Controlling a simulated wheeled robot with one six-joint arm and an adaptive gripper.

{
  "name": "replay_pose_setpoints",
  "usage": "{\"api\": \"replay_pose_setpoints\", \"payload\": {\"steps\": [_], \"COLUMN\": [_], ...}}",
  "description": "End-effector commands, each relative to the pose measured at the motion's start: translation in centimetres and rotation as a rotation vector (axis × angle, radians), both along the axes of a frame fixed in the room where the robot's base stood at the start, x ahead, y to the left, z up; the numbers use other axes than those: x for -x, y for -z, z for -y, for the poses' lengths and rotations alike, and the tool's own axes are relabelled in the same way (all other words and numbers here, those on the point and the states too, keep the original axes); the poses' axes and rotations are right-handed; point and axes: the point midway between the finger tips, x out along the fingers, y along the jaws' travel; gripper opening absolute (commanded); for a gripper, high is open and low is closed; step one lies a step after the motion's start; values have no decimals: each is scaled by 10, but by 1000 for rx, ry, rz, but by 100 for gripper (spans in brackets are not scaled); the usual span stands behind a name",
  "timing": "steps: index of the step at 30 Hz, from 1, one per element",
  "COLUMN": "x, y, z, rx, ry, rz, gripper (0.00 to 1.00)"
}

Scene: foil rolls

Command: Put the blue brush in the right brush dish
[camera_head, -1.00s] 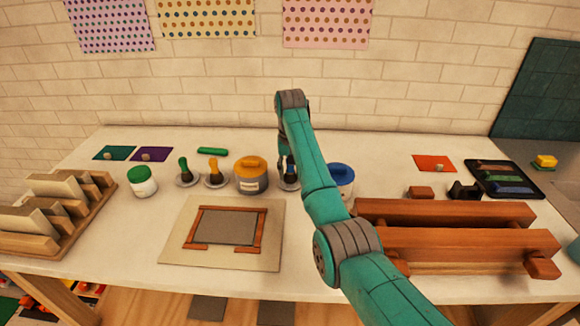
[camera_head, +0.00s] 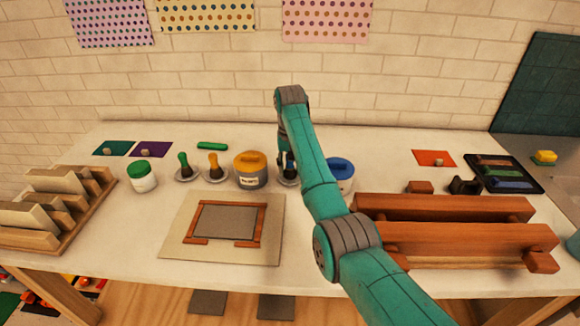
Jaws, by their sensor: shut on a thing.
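My gripper (camera_head: 287,163) points down just behind my arm, right of the yellow-lidded pot. It is shut on a brush, with a bit of blue and a dark part showing between the fingers; this fits the blue brush (camera_head: 289,160). The brush is upright over the right brush dish (camera_head: 289,183), a small grey dish. I cannot tell whether the brush touches the dish. My arm hides part of both. The green brush (camera_head: 183,164) and the orange brush (camera_head: 213,165) stand upright in two similar dishes further left.
The yellow-lidded pot (camera_head: 250,171) stands close left of the dish, and the blue-lidded pot (camera_head: 341,175) close right, partly behind my arm. A green-lidded jar (camera_head: 141,177) stands left. A framed board (camera_head: 224,222) lies in front. Wooden beams (camera_head: 460,242) occupy the right front.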

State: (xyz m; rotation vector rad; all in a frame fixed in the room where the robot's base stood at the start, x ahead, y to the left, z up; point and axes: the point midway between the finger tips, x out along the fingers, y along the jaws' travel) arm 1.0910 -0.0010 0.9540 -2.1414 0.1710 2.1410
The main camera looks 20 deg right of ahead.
Motion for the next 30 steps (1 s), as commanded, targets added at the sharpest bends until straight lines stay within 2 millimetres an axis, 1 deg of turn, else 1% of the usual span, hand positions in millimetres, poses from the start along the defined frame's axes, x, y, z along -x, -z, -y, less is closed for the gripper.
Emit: {"api": "replay_pose_setpoints", "payload": {"steps": [30], "x": [0], "y": [9], "z": [0], "rx": [0], "ry": [0], "rz": [0], "gripper": [7]}}
